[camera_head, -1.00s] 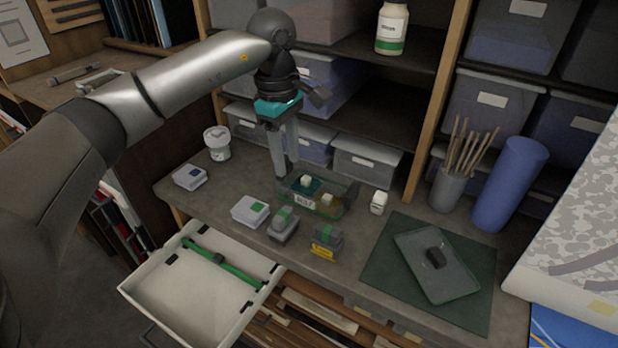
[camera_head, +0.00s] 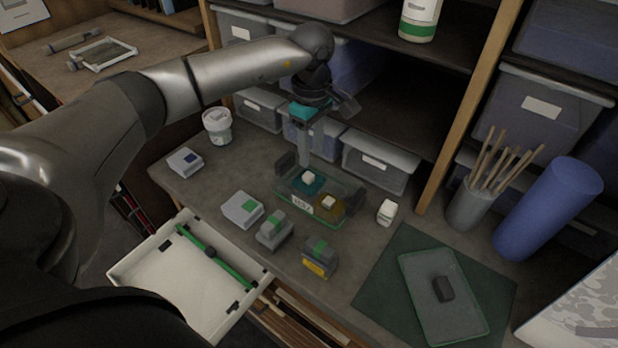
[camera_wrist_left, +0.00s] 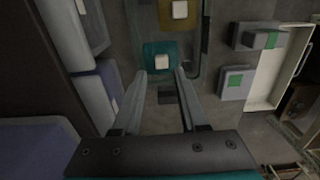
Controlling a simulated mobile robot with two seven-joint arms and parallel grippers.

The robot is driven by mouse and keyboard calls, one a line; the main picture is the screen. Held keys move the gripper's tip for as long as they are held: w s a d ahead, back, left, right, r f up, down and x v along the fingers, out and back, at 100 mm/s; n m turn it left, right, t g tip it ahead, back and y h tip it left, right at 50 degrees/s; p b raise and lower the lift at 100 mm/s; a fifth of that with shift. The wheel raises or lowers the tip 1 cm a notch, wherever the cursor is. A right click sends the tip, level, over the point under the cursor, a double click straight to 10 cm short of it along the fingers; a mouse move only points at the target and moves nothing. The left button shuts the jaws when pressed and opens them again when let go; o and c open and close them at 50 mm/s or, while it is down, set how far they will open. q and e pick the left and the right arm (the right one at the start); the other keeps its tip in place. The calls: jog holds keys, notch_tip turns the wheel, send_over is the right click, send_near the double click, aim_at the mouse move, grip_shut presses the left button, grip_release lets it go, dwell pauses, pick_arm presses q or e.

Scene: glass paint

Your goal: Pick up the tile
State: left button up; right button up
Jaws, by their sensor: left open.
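A clear tray (camera_head: 297,207) with a white label stands on the bench. In it lie a teal tile (camera_head: 313,187) with a white block on top and an amber tile (camera_head: 333,212) with a white block. My left gripper (camera_head: 305,163) is open and empty, pointing down above the tray's back edge. In the left wrist view the teal tile (camera_wrist_left: 150,48) lies just beyond my fingertips (camera_wrist_left: 160,76), and the amber tile (camera_wrist_left: 190,10) is farther off. A dark block (camera_wrist_left: 167,98) shows between the fingers, below them. My right gripper is out of view.
Small boxes with green marks (camera_head: 242,209) stand in front of the tray. A white bottle (camera_head: 387,211) is right of it. A dark pane (camera_head: 445,300) with a black block lies on a green mat (camera_head: 380,290).

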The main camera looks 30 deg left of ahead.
aim_at(310, 176)
pick_arm(q)
notch_tip(310, 176, down, 2)
jog(key=shift+f, duration=0.1)
notch_tip(310, 176, down, 4)
jog(key=shift+s+r+p, duration=0.15)
jog(key=shift+r+p, duration=0.05)
jog(key=shift+p, duration=0.25)
jog(key=shift+a+f, duration=0.1)
jog(key=shift+f, duration=0.45)
grip_shut()
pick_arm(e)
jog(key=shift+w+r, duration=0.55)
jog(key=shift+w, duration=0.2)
